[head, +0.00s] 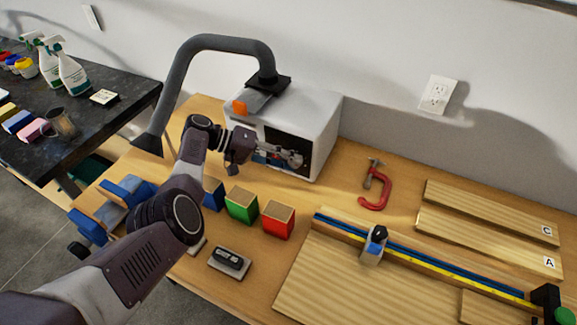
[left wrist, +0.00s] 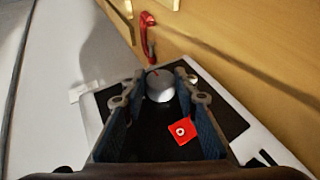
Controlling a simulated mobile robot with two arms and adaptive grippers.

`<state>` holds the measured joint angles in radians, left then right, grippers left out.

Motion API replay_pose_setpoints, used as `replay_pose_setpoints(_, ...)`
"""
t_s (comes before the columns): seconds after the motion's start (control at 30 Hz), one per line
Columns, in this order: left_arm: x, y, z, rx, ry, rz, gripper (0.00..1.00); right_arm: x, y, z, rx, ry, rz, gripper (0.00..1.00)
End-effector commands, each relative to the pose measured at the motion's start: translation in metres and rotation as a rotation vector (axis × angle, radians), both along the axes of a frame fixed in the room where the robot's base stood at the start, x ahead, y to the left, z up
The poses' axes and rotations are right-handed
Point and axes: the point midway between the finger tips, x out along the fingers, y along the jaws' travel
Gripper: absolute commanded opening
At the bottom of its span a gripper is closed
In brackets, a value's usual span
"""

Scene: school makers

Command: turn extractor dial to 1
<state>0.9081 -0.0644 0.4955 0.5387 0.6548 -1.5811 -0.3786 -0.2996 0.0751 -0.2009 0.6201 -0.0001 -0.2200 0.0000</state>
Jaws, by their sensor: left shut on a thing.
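The extractor (head: 328,125) is a pale grey box at the back of the wooden bench, with a dark front panel and a thick grey hose (head: 215,42) on top. In the left wrist view the extractor dial (left wrist: 159,86) is a round silver knob with a small red mark on its upper edge. My left gripper (head: 294,158) is at the front panel, its fingers on both sides of the dial and shut on it. In the head view the gripper hides the dial. I cannot read any numbers around it. My right gripper is not in view.
A red square (left wrist: 184,131) with a round centre is on the panel near the dial. A green block (head: 241,208) and a red block (head: 278,221) stand in front. A red clamp (head: 375,188) lies to the right, beside wooden boards (head: 480,212).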

Motion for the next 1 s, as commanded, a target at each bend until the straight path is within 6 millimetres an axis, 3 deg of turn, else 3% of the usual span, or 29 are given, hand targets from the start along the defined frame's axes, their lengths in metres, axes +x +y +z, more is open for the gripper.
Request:
replay_pose_setpoints(0.4, 0.0, -0.001, 0.0, -0.005, 0.004, 0.002, 0.03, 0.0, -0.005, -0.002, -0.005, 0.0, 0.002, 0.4)
replay_pose_setpoints(0.43, 0.0, -0.001, 0.0, -0.005, 0.004, 0.002, 0.28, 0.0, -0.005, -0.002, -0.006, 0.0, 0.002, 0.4)
replay_pose_setpoints(0.6, 0.0, -0.001, 0.0, -0.005, 0.004, 0.002, 0.45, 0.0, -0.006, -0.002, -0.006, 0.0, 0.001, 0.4)
replay_pose_setpoints(0.87, 0.0, 0.001, 0.0, -0.005, 0.004, 0.001, 0.45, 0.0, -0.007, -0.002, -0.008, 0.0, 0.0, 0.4)
replay_pose_setpoints(1.0, 0.0, 0.011, 0.005, -0.005, 0.003, 0.003, 0.45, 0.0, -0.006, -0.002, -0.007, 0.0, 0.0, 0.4)
